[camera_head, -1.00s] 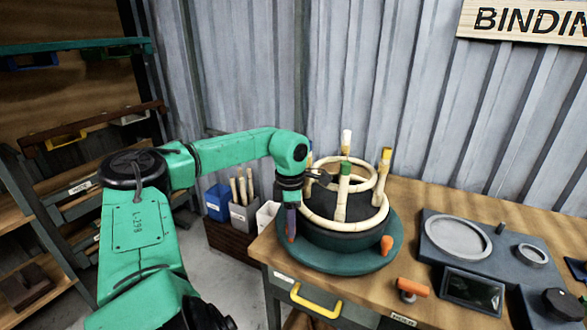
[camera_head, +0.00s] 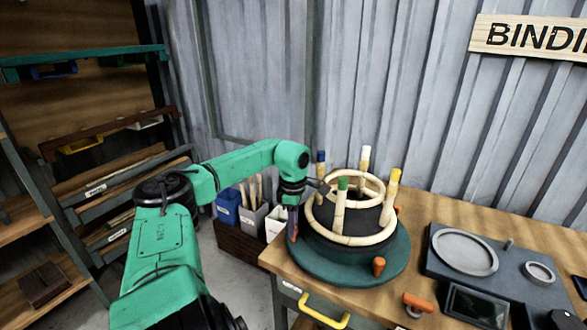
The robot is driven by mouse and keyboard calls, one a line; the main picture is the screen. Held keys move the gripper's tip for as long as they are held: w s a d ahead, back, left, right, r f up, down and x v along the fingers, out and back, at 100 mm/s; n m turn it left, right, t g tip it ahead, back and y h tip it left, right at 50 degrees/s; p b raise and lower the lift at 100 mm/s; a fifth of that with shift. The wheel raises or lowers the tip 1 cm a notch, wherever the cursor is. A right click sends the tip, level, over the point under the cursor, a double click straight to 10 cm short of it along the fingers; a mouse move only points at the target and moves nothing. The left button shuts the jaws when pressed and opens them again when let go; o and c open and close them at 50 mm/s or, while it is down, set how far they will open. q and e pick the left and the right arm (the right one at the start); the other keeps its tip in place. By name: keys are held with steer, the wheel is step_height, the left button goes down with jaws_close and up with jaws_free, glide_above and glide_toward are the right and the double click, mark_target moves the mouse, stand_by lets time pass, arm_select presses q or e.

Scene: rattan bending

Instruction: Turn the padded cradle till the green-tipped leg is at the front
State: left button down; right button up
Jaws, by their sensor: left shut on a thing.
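The padded cradle (camera_head: 329,238) is a dark round drum on a teal turntable disc (camera_head: 330,272) at the bench's left end. A pale rattan ring frame (camera_head: 366,240) sits on it with upright legs. The green-tipped leg (camera_head: 341,200) is at the front, a little left of the middle. The blue-tipped leg (camera_head: 320,163) is back left, the white-tipped leg (camera_head: 365,158) at the back, the yellow-tipped leg (camera_head: 391,198) at the right. My left gripper (camera_head: 292,228) points down at the disc's left edge, shut on an orange peg it mostly hides. My right gripper is out of view.
An orange peg (camera_head: 379,266) stands at the disc's front right. A grey fixture panel (camera_head: 440,262) and an orange-handled tool (camera_head: 417,300) lie to the right. Bins (camera_head: 254,219) stand left of the bench, shelves (camera_head: 95,188) further left. A corrugated wall rises behind.

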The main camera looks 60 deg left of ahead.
arm_select(q)
steer(key=c, duration=0.6)
jaws_free()
step_height(320, 180, up, 15)
steer(key=p, duration=0.5)
steer(key=shift+f, duration=0.15)
steer(key=shift+d, duration=0.1)
